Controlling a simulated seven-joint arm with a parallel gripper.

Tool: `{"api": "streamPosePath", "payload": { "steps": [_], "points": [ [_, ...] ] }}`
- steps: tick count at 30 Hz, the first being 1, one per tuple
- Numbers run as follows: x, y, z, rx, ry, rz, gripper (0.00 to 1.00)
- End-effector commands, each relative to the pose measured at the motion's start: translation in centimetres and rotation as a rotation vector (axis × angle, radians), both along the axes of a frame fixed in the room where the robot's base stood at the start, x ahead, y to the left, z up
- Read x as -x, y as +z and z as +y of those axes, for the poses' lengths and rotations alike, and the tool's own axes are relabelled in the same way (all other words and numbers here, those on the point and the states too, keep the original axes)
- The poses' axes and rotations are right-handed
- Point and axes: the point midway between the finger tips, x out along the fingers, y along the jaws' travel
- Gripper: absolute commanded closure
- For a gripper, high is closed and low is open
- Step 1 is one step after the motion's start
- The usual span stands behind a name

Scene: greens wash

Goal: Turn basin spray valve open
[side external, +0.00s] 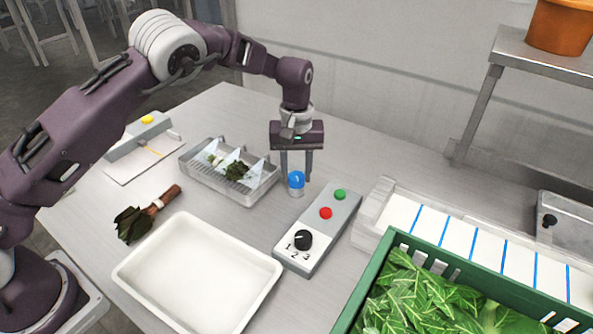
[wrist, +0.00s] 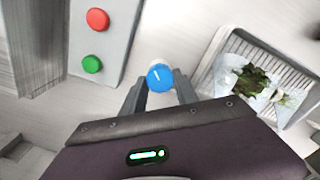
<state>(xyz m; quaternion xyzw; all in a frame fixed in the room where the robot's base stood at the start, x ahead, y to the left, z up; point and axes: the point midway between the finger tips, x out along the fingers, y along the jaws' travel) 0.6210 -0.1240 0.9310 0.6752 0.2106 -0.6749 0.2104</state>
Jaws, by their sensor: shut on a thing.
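The basin spray valve is a small knob with a blue cap and a white pointer line. It stands on the table just left of the grey control box; I see the valve (side external: 296,180) in the side view and the valve (wrist: 160,77) in the wrist view. My gripper (side external: 297,178) points straight down over it. In the wrist view my gripper (wrist: 160,88) has its two fingers on either side of the blue cap, shut on it. The pointer line on the cap runs roughly up and slightly left in the wrist view. The base is partly hidden.
The control box (side external: 318,228) has green and red buttons and a black dial. A clear tray with greens (side external: 228,172) stands close left.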

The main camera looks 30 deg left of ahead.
Motion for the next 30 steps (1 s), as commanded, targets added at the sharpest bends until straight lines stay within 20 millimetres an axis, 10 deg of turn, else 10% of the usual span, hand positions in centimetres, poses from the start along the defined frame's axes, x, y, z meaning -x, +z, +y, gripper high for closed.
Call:
{"api": "streamPosePath", "payload": {
  "steps": [3,4,7,17,30],
  "points": [
    [0.1,0.0,-0.1,0.002,0.001,0.002,1.0],
    [0.1,0.0,-0.1,0.002,0.001,0.002,0.62],
    [0.1,0.0,-0.1,0.002,0.001,0.002,0.43],
    [0.0,0.3,0.0,0.001,0.0,-0.001,0.43],
    [0.0,7.1,0.0,0.001,0.001,0.0,0.43]
  ]
}}
